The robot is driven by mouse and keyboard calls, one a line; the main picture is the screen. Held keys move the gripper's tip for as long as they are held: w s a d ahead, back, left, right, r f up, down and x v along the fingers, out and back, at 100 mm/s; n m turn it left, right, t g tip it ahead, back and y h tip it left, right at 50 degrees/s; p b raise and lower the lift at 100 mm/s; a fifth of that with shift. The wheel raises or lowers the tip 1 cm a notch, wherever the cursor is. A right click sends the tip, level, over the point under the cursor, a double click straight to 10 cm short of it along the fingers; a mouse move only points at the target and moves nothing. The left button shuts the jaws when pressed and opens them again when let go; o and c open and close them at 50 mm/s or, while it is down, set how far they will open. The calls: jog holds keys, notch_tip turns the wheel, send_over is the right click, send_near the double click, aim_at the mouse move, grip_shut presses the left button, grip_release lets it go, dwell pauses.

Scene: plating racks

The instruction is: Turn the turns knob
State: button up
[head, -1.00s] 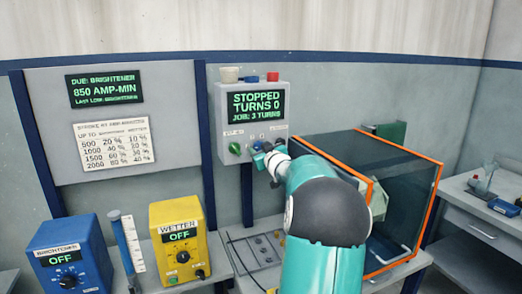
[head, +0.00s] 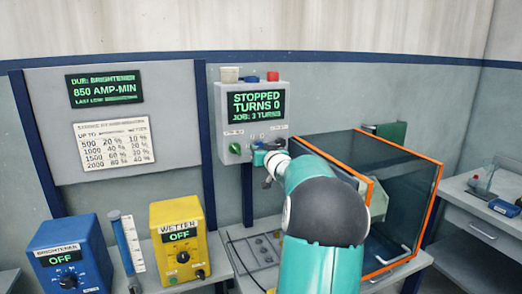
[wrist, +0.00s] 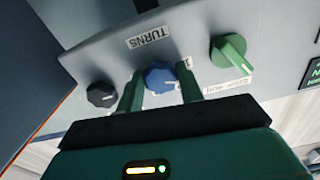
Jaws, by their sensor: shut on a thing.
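The turns knob (wrist: 160,77) is blue and round, and sits on the face of the grey control box under a "TURNS" label (wrist: 148,37) in the wrist view. My gripper (wrist: 160,88) has its two green fingers on either side of the blue knob, shut on it. In the head view my gripper (head: 262,152) is at the lower part of the control box (head: 220,125), and the arm hides the knob there. The box's display (head: 256,107) reads "STOPPED", "TURNS 0", "JOB: 3 TURNS".
A green knob (wrist: 230,52) and a black knob (wrist: 101,94) flank the blue one on the same box. An orange-edged glass enclosure (head: 436,205) stands to the right. A yellow wetter unit (head: 180,245) and a blue brightener unit (head: 65,270) stand at left.

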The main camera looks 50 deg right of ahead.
jog(key=m, duration=1.9)
jog(key=shift+w+a+r, duration=0.1)
jog(key=shift+a+r, duration=0.05)
jog(key=shift+a, duration=0.05)
jog(key=shift+m, duration=0.4)
jog(key=o, duration=1)
jog(key=shift+r, duration=0.1)
jog(key=v, duration=1.3)
jog(key=shift+s+a, duration=0.15)
jog(key=shift+s, duration=0.2)
